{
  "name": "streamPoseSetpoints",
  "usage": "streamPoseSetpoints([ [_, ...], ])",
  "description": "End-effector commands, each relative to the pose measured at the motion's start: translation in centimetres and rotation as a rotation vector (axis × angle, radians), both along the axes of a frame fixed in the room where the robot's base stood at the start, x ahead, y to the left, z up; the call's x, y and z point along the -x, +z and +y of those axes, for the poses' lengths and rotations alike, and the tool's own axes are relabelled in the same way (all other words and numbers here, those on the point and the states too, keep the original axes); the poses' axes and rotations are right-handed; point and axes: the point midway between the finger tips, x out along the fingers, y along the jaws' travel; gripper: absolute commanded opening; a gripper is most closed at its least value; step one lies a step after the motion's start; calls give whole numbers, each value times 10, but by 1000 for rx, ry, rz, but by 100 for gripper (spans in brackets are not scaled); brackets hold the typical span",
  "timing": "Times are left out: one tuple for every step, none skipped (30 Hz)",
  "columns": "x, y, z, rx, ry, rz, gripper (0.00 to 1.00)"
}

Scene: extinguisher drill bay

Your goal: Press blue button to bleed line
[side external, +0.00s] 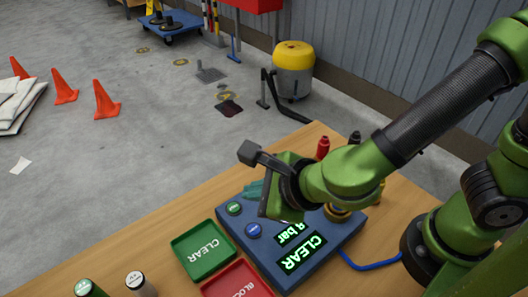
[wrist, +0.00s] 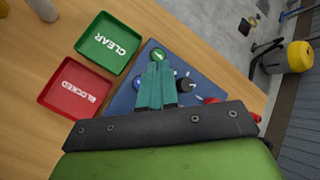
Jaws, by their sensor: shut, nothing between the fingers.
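The blue button (side external: 254,231) is on the top of a blue control box (side external: 330,255), beside a green button (side external: 233,208). My gripper (side external: 252,190) is over the back left part of the box, with its teal fingers closed together and empty. In the wrist view the fingers (wrist: 158,66) point toward the green button (wrist: 157,53). The blue button shows at the left of the fingers (wrist: 138,85), partly hidden by them. I cannot tell whether the fingertips touch anything. The lit display (side external: 301,252) reads "CLEAR", with a bar reading partly hidden behind it.
A green tray (side external: 203,251) marked CLEAR and a red tray (side external: 237,283) marked BLOCKED lie left of the box. Two capped cylinders (side external: 139,283) stand at the table's front left. A red-topped item (side external: 322,148) stands behind my gripper. A blue hose (side external: 355,264) runs right of the box.

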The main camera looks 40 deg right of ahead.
Motion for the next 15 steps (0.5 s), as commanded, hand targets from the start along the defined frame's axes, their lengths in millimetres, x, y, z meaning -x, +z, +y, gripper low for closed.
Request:
streamPoseSetpoints([
  [-1,1,1,34,44,-15,0],
  [-1,2,2,52,65,-21,0],
  [-2,2,2,71,85,-26,0],
  [-2,2,2,81,96,-29,0],
  [-2,2,2,89,104,-30,0],
  [-2,2,2,96,110,-31,0],
  [-2,2,2,100,114,-31,0],
  [-2,2,1,101,115,-32,0],
  [-2,2,1,102,116,-32,0],
  [-2,2,1,102,116,-32,0],
  [-2,2,1,101,115,-32,0],
  [-2,2,1,101,114,-31,0],
  [-2,2,1,102,114,-32,0],
  [-2,2,1,101,113,-31,0],
  [-2,2,1,101,113,-31,0],
])
